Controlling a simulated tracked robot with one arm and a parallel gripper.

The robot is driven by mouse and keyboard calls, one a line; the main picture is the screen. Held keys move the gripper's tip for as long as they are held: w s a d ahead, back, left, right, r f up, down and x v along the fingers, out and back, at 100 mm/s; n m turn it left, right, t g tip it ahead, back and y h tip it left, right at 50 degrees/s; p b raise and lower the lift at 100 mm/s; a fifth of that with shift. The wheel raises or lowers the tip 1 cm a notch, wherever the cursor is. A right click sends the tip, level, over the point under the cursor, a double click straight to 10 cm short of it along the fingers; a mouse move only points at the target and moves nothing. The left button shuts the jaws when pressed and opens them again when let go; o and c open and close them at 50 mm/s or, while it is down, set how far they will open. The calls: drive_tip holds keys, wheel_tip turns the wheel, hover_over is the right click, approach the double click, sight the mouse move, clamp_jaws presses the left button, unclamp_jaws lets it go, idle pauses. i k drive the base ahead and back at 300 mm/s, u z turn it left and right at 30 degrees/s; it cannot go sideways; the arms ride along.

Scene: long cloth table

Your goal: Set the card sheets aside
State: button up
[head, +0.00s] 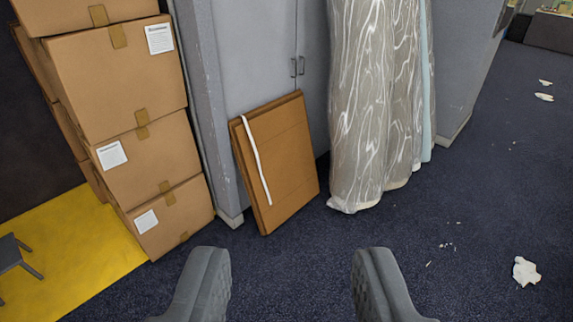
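The card sheets (287,152) are brown, flat and stacked together. They lean upright against the grey cabinet, with their lower edge on the dark carpet. A white strip (257,160) runs down the left part of the front sheet. My gripper (288,275) is open and empty at the bottom of the head view. Its two grey fingers are wide apart, in front of the sheets and apart from them.
Stacked cardboard boxes (115,80) stand left of the grey cabinet (255,50). A patterned grey curtain or wrapped roll (370,100) hangs right of the sheets. White scraps (525,271) lie on the carpet at right. The carpet (480,180) there is mostly free. Yellow floor (75,240) lies at left.

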sight(271, 143)
drive_tip(key=u, duration=0.05)
drive_tip(key=i, duration=2.8)
drive_tip(key=z, duration=0.75)
